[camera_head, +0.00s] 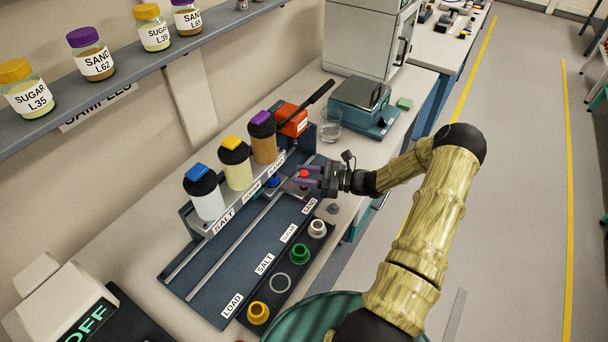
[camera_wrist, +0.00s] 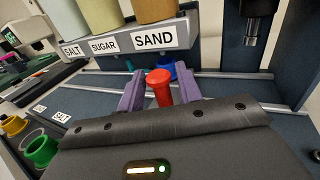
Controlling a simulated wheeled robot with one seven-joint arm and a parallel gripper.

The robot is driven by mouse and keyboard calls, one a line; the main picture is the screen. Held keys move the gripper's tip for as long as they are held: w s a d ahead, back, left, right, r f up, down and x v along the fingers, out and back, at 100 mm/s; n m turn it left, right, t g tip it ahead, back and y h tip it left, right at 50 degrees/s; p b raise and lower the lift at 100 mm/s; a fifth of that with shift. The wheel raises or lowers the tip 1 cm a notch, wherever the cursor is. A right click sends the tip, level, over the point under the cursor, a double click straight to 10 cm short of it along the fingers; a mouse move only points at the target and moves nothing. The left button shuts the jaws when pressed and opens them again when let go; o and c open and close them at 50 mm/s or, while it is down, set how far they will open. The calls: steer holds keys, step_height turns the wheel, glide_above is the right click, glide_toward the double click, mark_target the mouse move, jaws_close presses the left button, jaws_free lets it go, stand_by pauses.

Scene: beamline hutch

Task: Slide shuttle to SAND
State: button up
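The shuttle shows a red knob (camera_head: 303,173), which also stands upright in the wrist view (camera_wrist: 160,88). A blue cup (camera_head: 273,181) sits just behind the knob; it also shows in the wrist view (camera_wrist: 167,72). The shuttle's body is mostly hidden. The SAND label (camera_wrist: 155,38) is on the ledge behind the blue cup, below the purple-capped sand jar (camera_head: 263,143). My gripper (camera_head: 306,175) has purple fingers on either side of the knob. They look open, with narrow gaps beside it in the wrist view.
Rails (camera_head: 232,242) run along the dark blue station. Its front strip has LOAD, SALT, SUGAR and SAND labels, with yellow (camera_head: 258,312), green (camera_head: 301,253) and white (camera_head: 317,228) cups. A red box with a black lever (camera_head: 292,119) and a glass beaker (camera_head: 330,126) stand behind my gripper.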

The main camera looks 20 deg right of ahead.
steer(key=b+v, duration=0.3)
steer(key=v, duration=1.4)
steer(key=shift+s+b, duration=0.15)
steer(key=shift+b, duration=0.25)
steer(key=shift+a, duration=0.1)
